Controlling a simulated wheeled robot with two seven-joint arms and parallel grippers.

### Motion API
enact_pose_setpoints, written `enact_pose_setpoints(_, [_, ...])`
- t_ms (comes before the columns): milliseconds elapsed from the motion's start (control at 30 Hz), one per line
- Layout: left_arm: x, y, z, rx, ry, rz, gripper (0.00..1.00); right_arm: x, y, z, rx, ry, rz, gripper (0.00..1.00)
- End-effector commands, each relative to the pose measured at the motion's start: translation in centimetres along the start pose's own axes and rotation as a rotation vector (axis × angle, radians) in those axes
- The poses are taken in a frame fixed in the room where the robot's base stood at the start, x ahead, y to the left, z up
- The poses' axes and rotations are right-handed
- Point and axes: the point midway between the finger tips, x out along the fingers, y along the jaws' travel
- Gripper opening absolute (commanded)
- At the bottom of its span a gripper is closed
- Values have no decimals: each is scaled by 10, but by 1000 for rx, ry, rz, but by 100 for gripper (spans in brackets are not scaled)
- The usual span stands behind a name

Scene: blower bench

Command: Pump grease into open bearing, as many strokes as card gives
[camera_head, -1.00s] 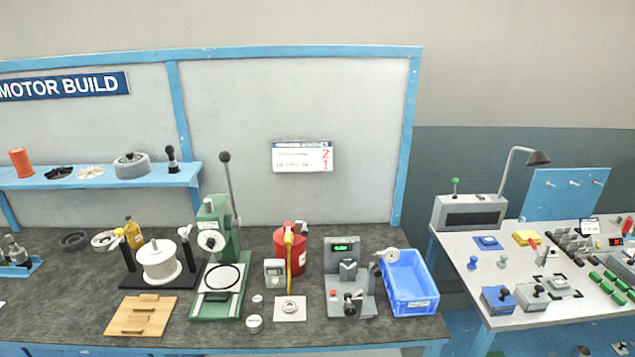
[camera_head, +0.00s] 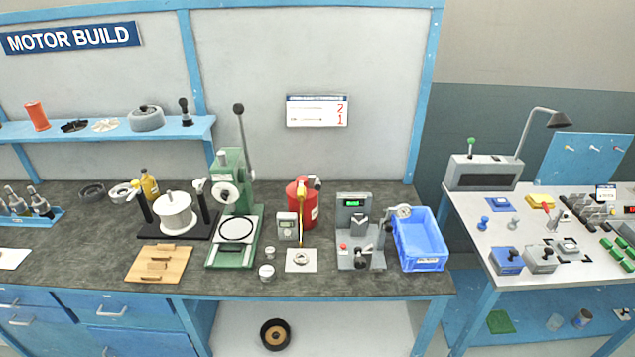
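A card (camera_head: 317,111) hangs on the back panel, with a red 2 above a red 1; its small print is too small to read. A red grease pump (camera_head: 302,203) stands on the bench below it, with a yellow-orange lever or hose at its top and front. A small ring-shaped bearing (camera_head: 301,258) lies on a pale square plate (camera_head: 291,267) in front of the pump. A small grey counter box (camera_head: 287,227) stands left of the pump. Neither of my grippers shows.
A green press (camera_head: 236,200) with a tall lever stands left of the pump. A grey test stand (camera_head: 358,225) with a green display and a blue crate (camera_head: 416,262) stand to the right. Small round pots (camera_head: 267,272) sit near the plate. The bench's front strip is mostly clear.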

Motion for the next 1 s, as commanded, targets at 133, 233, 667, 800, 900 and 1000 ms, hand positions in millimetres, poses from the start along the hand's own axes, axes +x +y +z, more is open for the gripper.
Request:
enact_pose_setpoints(133, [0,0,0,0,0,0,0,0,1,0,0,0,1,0])
enact_pose_setpoints(233, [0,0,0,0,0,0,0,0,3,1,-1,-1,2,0])
enact_pose_setpoints(667, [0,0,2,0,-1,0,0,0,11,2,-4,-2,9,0])
enact_pose_setpoints(800, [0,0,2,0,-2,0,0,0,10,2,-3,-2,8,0])
enact_pose_setpoints(900, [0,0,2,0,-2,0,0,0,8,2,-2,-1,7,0])
enact_pose_setpoints(1000, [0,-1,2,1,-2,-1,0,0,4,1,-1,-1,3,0])
